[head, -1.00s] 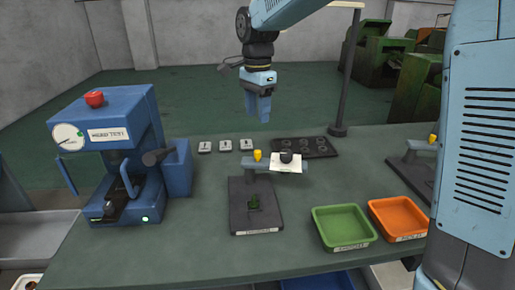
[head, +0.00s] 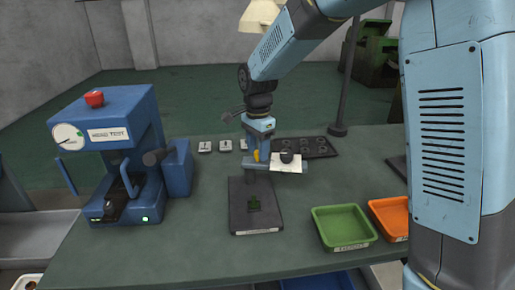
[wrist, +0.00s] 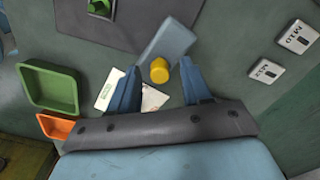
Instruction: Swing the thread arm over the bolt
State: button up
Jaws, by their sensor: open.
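The thread arm (head: 272,162) is a blue-grey bar on a stand with a dark base plate (head: 240,222); it points right, away from the green bolt (head: 254,203) standing on that plate. A yellow knob (head: 257,156) is on the bar, with a white card (head: 287,168) and black piece to its right. My gripper (head: 261,153) is down at the knob. In the wrist view, the open fingers (wrist: 159,68) lie either side of the yellow knob (wrist: 160,71), with gaps visible. Finger height against the knob is hard to tell.
A blue press-like tester (head: 120,150) stands at the left. A green tray (head: 343,243) and an orange tray (head: 389,218) sit at the right front. Small white-labelled blocks (head: 205,147) and a dark holed plate (head: 318,146) lie behind the stand; a lamp post (head: 345,95) rises behind.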

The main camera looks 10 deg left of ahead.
grip_shut()
dwell(0.4)
